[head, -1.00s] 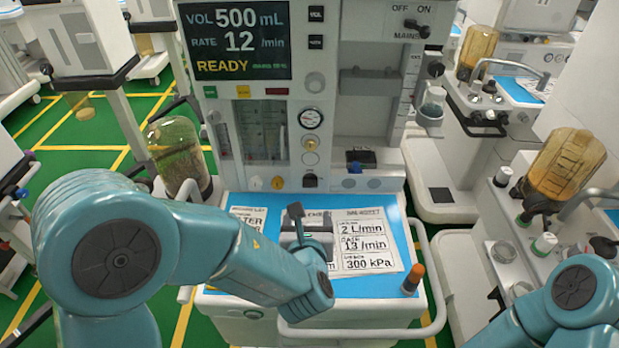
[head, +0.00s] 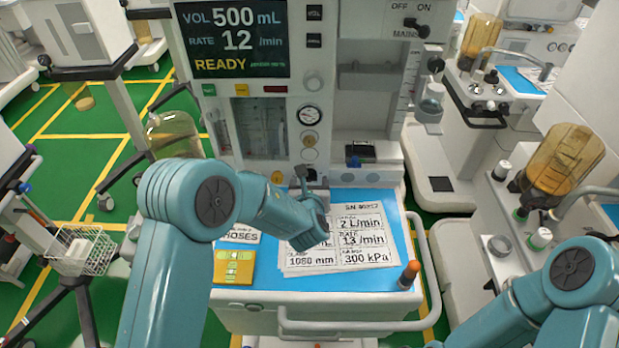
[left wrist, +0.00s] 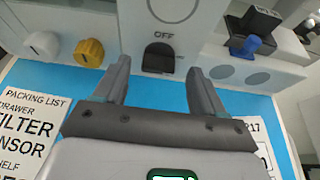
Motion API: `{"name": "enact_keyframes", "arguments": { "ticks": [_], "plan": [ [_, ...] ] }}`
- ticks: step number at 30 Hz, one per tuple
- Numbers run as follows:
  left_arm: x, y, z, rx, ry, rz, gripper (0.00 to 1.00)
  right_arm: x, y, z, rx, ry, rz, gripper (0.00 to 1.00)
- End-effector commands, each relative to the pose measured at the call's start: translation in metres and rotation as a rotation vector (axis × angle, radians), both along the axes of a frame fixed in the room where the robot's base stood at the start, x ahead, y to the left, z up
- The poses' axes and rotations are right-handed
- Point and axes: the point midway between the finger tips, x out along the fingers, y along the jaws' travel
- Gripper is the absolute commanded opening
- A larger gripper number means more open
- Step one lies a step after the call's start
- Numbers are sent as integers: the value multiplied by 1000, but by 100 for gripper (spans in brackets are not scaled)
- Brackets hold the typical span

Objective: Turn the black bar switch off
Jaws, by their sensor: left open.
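In the left wrist view, a black bar switch (left wrist: 159,58) sits on the white front panel below the word OFF. My left gripper (left wrist: 158,72) is open, with one grey finger on each side of the switch in that view. The fingers look apart from it, though depth is hard to judge. In the head view, the left gripper (head: 309,182) is at the lower panel of the near cart, above the blue worktop, and the switch is mostly hidden behind it. My right gripper is out of view; only its arm shows at lower right.
A white knob (left wrist: 41,45) and a yellow knob (left wrist: 89,52) lie left of the switch, a blue knob (left wrist: 245,46) right. A MAINS switch (head: 414,27) is higher up.

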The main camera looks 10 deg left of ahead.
Motion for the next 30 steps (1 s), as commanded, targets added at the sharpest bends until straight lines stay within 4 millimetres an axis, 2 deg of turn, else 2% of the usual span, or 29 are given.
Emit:
{"name": "enact_keyframes", "arguments": {
  "ticks": [6,12,13,15,18,25,30],
  "plan": [
    [12,3,-4,-1,-1,0,70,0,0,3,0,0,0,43],
    [13,3,-5,0,-1,0,70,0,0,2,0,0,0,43],
    [13,3,-5,0,-1,0,64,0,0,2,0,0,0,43],
    [12,3,-5,0,-1,0,41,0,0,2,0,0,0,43],
    [12,3,-5,0,-1,0,14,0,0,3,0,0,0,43],
    [12,3,-7,-12,-3,0,14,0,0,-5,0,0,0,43],
    [12,4,-11,-65,-17,0,14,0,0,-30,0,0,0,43]
  ]
}}
